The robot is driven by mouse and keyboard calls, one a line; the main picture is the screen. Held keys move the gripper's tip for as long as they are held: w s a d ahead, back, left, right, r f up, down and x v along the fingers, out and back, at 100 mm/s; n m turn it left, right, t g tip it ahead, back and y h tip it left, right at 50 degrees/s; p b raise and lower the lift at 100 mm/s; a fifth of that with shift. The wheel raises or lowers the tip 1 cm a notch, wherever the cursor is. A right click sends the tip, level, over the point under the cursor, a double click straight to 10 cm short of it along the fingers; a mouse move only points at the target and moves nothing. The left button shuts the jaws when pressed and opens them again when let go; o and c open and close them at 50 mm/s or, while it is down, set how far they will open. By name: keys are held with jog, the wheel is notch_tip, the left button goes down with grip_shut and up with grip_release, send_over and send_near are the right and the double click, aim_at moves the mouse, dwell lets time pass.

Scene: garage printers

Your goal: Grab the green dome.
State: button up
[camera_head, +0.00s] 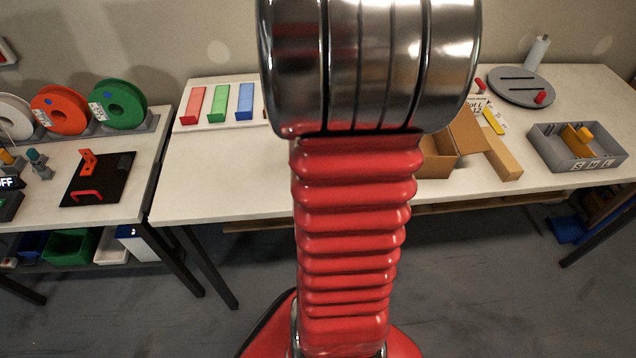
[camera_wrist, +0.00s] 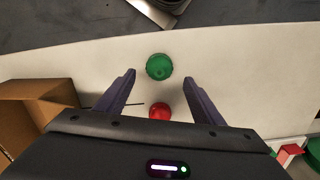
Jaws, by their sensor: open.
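The green dome (camera_wrist: 159,67) shows in the wrist view as a round green shape on the white table (camera_wrist: 235,60). My gripper (camera_wrist: 158,82) is open, with its two dark fingers spread to the left and right. The dome lies between the lines of the fingers, just past their tips, and nothing is held. I cannot tell the height of the fingers above it. In the head view my own arm hides the dome and the gripper.
A red round object (camera_wrist: 159,112) lies between the fingers, nearer the palm. An open cardboard box (camera_wrist: 35,100) is at left in the wrist view. The head view shows a grey bin (camera_head: 577,158) and a round grey plate (camera_head: 520,87) at right.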

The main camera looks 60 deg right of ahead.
jog(key=shift+f, duration=2.6)
jog(key=shift+s, duration=0.1)
jog(key=shift+c, duration=0.6)
jog(key=c, duration=1)
notch_tip(320, 180, up, 10)
